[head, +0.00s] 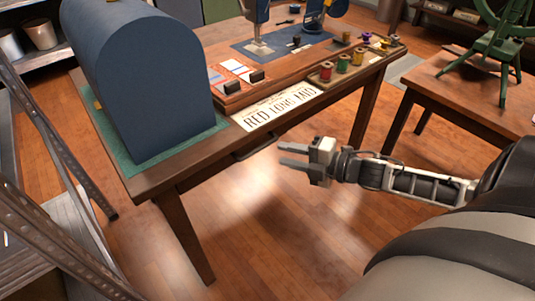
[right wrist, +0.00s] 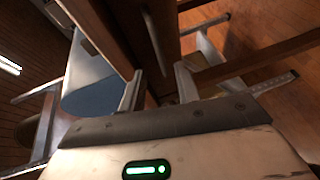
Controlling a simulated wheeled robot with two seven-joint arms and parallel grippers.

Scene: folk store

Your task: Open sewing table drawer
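The drawer looks flush with the table front. My right gripper (head: 281,154) is open and empty, its two fingers pointing left, just right of the handle. In the right wrist view the dark handle (right wrist: 154,42) stands on the wooden front ahead of the open fingers (right wrist: 159,78); I cannot tell whether they touch it. My left gripper is not in view.
A blue domed case (head: 145,75) on a green mat stands on the table's left end. Thread spools (head: 343,63) and a sewing machine (head: 258,20) are behind. A side table (head: 470,90) with a green wheel stands right. Metal framing (head: 60,150) is at left. Floor below is clear.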

